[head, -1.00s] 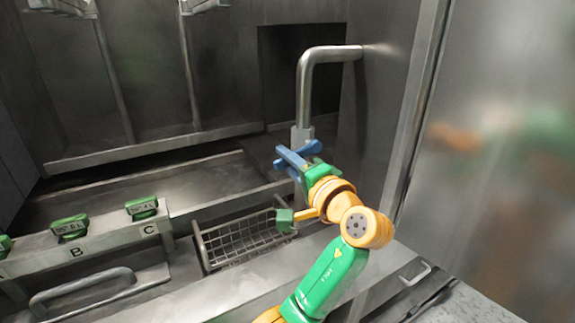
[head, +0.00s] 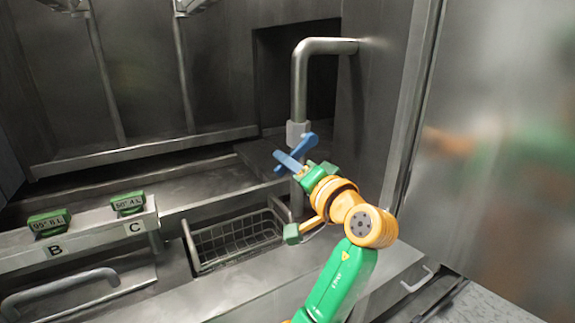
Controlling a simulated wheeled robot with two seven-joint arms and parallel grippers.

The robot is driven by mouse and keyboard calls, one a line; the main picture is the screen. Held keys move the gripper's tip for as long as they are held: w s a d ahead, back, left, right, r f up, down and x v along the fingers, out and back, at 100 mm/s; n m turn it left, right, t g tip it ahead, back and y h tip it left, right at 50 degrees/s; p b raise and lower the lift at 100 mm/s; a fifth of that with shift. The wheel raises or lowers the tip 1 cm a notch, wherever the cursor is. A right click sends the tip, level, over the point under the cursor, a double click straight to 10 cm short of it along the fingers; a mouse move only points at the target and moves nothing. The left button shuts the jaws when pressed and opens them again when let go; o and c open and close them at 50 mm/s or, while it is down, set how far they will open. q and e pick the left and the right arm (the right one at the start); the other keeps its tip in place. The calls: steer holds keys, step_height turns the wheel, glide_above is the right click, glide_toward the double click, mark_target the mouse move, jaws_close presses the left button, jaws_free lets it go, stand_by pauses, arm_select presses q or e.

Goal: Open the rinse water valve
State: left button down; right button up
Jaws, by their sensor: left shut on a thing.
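A blue valve handle (head: 297,154) sits on a vertical steel pipe (head: 300,90) that bends at the top into the right wall. The handle's bar slants up to the right. My left gripper (head: 305,172), on a green and orange arm, is shut on the blue handle from the near right side. The gripper's body hides part of the handle and the pipe below it. My right gripper is not in view.
A wire basket (head: 236,240) hangs left of my arm. Green labelled blocks stand on a ledge marked B and C (head: 128,203). A metal grab bar (head: 62,290) is at lower left. A steel wall (head: 500,150) closes off the right.

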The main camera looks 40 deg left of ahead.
arm_select(q)
steer(key=shift+r, duration=0.1)
steer(key=c, duration=0.9)
jaws_free()
steer(key=shift+o, duration=1.1)
steer(key=shift+a, duration=0.1)
steer(key=b+v, duration=0.2)
steer(key=v, duration=0.5)
steer(key=shift+c, duration=0.2)
